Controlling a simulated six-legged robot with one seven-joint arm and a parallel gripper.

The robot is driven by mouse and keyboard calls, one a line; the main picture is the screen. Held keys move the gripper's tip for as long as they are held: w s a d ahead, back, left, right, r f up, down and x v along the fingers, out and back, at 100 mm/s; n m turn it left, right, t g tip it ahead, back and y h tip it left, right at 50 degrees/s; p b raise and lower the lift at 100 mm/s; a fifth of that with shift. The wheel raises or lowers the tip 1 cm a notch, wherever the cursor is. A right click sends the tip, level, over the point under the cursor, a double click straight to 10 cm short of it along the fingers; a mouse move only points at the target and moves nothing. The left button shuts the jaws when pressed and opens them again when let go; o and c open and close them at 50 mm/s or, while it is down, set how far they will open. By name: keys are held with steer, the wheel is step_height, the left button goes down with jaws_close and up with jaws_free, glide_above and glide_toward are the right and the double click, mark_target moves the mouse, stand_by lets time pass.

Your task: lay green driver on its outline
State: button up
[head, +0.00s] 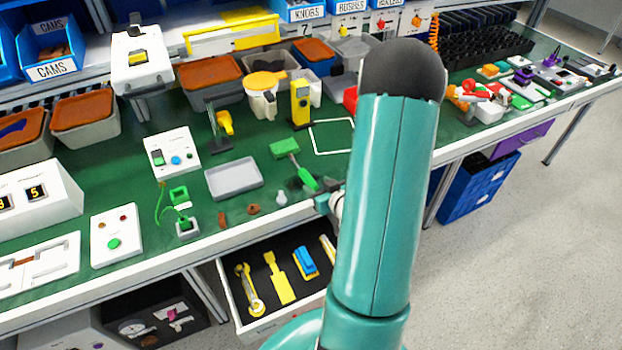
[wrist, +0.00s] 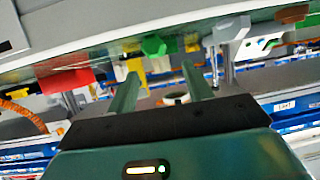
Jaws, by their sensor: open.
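The green driver (head: 307,180) lies on the green bench top near its front edge, its handle toward the edge and its shaft toward a green block (head: 284,147). In the open drawer below, a flat yellow driver-shaped outline (head: 279,278) shows bare on black lining. My gripper (wrist: 160,78) is open and empty in the wrist view, its two fingers apart. A green faceted end (wrist: 153,45), probably the driver's handle, shows beyond the fingers. In the head view my arm hides most of my gripper, close to the bench edge by the driver.
The drawer (head: 228,300) also holds a wrench (head: 249,290) and a blue block (head: 305,261) on yellow patches. A grey tray (head: 233,178) stands left of the driver, and a white square outline (head: 332,136) lies behind it. My arm covers the drawer's right side.

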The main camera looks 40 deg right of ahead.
steer(key=v, duration=0.5)
steer(key=w+a+r+n+g+h, duration=0.1)
steer(key=w+a+r+g, duration=0.2)
steer(key=w+r, duration=0.3)
steer(key=s+a+r+g, duration=0.2)
steer(key=s+a+r, duration=0.1)
steer(key=a+r, duration=1.1)
steer(key=shift+s+a+r+g+y, duration=0.2)
steer(key=shift+a+r+g+y, duration=0.1)
steer(key=shift+r+y, duration=0.1)
steer(key=shift+o, duration=0.4)
steer(key=s+a+r+n+g+y, duration=0.1)
steer(key=s+a+r+y, duration=0.2)
steer(key=s+a, duration=0.6)
steer(key=shift+a+r+g, duration=0.4)
steer(key=shift+a+r, duration=0.45)
steer(key=shift+a, duration=0.1)
steer(key=shift+s+a, duration=0.1)
steer(key=shift+s, duration=0.1)
steer(key=c, duration=0.4)
steer(key=shift+a+n, duration=0.15)
steer(key=shift+n, duration=0.15)
